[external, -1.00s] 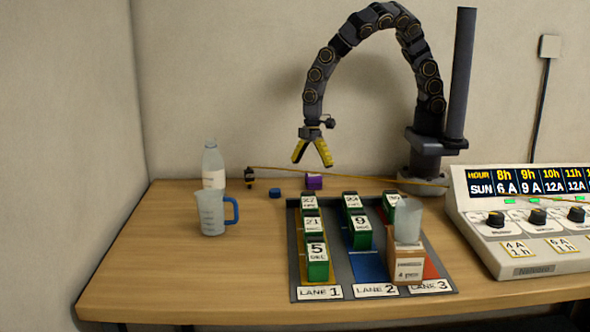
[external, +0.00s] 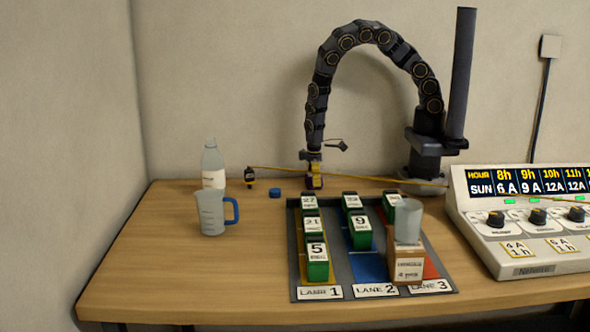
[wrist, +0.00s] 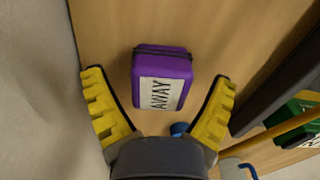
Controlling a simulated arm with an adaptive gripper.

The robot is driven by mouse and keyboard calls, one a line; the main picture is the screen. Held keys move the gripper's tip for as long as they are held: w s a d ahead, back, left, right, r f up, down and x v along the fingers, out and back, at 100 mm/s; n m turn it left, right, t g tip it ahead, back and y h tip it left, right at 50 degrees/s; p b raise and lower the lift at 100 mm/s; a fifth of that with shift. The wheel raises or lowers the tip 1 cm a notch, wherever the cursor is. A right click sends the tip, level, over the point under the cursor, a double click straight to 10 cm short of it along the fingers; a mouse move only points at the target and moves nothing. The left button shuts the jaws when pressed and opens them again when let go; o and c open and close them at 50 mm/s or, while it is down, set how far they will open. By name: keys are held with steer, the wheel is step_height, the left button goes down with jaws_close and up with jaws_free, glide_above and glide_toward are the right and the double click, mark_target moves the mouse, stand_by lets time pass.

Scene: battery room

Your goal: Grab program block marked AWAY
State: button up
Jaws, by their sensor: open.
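The purple block marked AWAY (wrist: 165,65) lies on the wooden table in the wrist view, its white label facing the camera. My gripper (wrist: 160,78) is open, with one yellow finger on each side of the block and a gap to each. In the external view my gripper (external: 314,184) is low at the back of the table and mostly hides the block. I cannot tell how far the fingertips are above the table.
The lane tray (external: 345,270) with several green blocks stands just in front of my gripper. A yellow rod (external: 375,178) runs close behind the tray. A small blue object (external: 275,192), a measuring cup (external: 211,213) and a bottle (external: 213,162) stand to the left.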

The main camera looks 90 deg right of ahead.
steer(key=shift+f, duration=0.4)
steer(key=c, duration=1.2)
steer(key=shift+o, duration=0.2)
steer(key=shift+r, duration=0.1)
